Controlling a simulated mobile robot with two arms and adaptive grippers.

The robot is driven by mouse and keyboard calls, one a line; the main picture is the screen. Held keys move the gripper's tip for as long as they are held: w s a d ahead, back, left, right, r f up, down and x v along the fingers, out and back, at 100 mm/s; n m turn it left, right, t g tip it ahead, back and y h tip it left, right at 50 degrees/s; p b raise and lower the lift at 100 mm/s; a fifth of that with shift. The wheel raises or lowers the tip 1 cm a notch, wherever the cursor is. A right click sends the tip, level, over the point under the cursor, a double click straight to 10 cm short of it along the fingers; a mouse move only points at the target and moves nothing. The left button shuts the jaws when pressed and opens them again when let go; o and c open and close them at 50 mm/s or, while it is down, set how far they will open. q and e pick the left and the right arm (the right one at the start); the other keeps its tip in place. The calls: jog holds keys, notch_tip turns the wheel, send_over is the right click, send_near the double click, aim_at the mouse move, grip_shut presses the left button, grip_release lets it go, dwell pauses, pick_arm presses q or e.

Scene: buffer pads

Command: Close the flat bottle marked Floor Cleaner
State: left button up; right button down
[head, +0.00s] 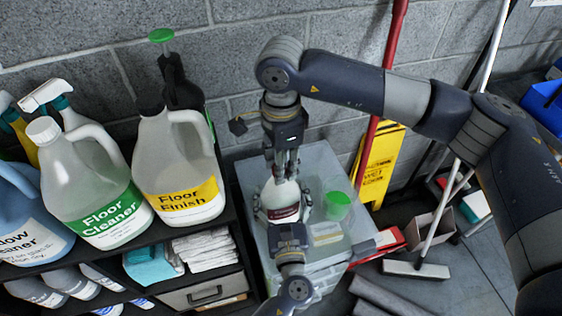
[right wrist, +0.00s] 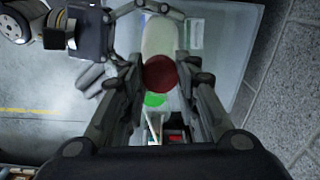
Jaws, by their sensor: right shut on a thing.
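A white bottle (head: 281,196) with a dark red label stands over the pale tub; its lettering is too small to read. My left gripper (head: 282,214) has its fingers on both sides of the bottle's body. My right gripper (head: 283,168) is above the bottle's top, shut on a dark red cap. The cap (right wrist: 160,74) shows between its fingertips in the right wrist view, in line with the pale bottle (right wrist: 160,38). I cannot tell whether the cap is seated on the neck. In the head view the fingers hide the cap.
A shelf at left holds a jug marked Floor Cleaner (head: 88,185) and a Floor Finish jug (head: 172,160). A yellow sign (head: 384,160) and mops lean by the wall.

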jog(key=m, duration=0.6)
jog(key=shift+m, duration=0.3)
jog(key=m, duration=0.4)
jog(key=shift+m, duration=0.3)
jog(key=m, duration=0.4)
jog(key=shift+m, duration=0.4)
jog(key=m, duration=0.5)
jog(key=shift+m, duration=0.4)
jog(key=c, duration=1.2)
grip_release()
jog(key=shift+r, duration=2.2)
